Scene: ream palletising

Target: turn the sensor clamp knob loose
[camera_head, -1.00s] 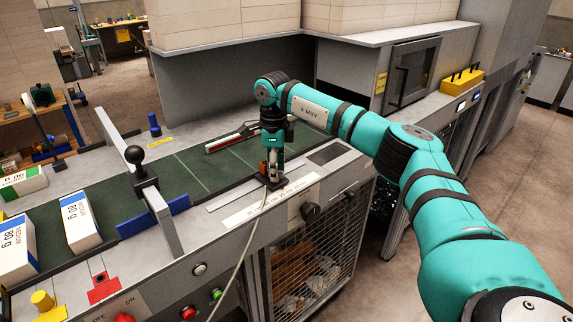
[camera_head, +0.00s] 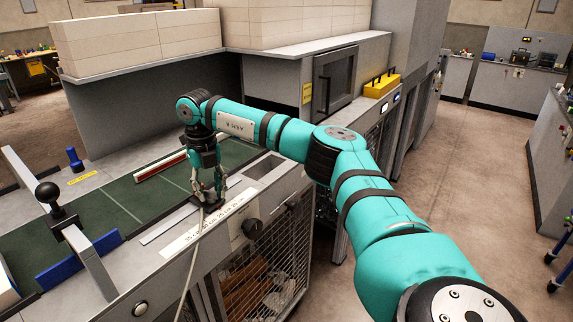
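My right gripper (camera_head: 208,194) points down over the front edge of the conveyor, just behind the printed scale strip. Its two fingers look spread, with a gap between them. A small dark sensor clamp (camera_head: 212,206) sits at the fingertips, with a pale cable (camera_head: 193,250) running down from there. The fingers largely hide the clamp's knob, and I cannot tell whether they touch it. My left gripper is not in view.
The scale strip (camera_head: 208,222) and a black round knob (camera_head: 252,228) are at the machine's front. A black-ball lever (camera_head: 47,192) and blue guide (camera_head: 80,260) stand left on the green belt (camera_head: 120,205).

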